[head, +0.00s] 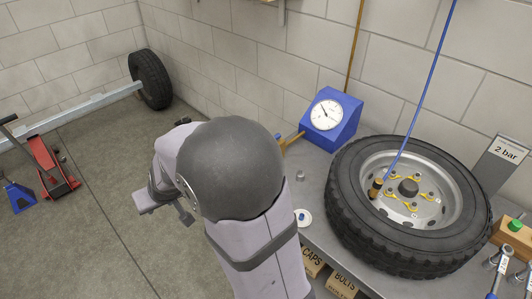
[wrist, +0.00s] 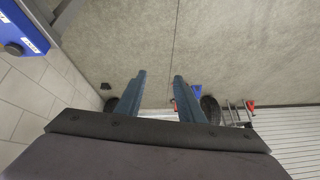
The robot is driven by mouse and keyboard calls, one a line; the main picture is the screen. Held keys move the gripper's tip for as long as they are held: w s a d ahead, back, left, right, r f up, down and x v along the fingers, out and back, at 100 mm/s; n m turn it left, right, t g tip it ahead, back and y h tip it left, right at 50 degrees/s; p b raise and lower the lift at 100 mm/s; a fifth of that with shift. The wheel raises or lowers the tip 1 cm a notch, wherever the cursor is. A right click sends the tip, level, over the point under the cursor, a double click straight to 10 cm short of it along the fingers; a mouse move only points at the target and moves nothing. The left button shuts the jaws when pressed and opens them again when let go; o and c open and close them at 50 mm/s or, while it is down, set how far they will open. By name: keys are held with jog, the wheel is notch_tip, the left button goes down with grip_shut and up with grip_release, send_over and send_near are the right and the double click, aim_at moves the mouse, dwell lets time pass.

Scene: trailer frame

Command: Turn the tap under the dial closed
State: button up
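The blue box (head: 341,124) with the round white dial (head: 326,114) stands on the bench against the wall in the head view. A brass-yellow piece (head: 291,139) sticks out at its lower left, partly behind my arm; I cannot tell if it is the tap. In the wrist view the blue box (wrist: 30,27) fills the upper left corner, with a dark round knob (wrist: 14,48) and white labels too small to read. My gripper (wrist: 157,82) is open and empty, its fingers apart over the floor. It is left of the bench in the head view (head: 164,207), clear of the box.
A big tyre on a rim (head: 352,195) lies on the bench, with a blue hose (head: 420,88) to its valve. A small metal nut (head: 300,176) and a white dish (head: 304,218) lie near my arm. A red jack (head: 52,168) is on the floor; open floor lies left.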

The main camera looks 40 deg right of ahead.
jog(key=w+d+f+m+t+h+b, duration=0.2)
jog(key=w+d+m+t+h+b, duration=0.45)
jog(key=w+d, duration=1)
jog(key=s+d+f+m+g+h+b, duration=0.2)
jog(key=d+g+h+b, duration=0.15)
jog(key=d, duration=0.35)
jog(key=s+d+f+m+g+h+b, duration=0.1)
jog(key=d+f+g+h+b, duration=0.15)
jog(key=d+h, duration=0.35)
jog(key=s+d+f+m+g+b, duration=0.1)
jog(key=s+d+g, duration=0.1)
jog(key=s, duration=0.1)
jog(key=s+d+f+m+g+h+b, duration=0.1)
jog(key=s+d+m+g, duration=0.1)
jog(key=s+d, duration=0.1)
jog(key=s+d+f+m+g+h+b, duration=0.1)
jog(key=s+d+g, duration=0.1)
jog(key=s+g, duration=0.1)
jog(key=shift+d+m+b, duration=0.25)
jog(key=shift+b, duration=0.1)
jog(key=shift+s+r, duration=0.15)
jog(key=shift+d, duration=3.65)
grip_shut()
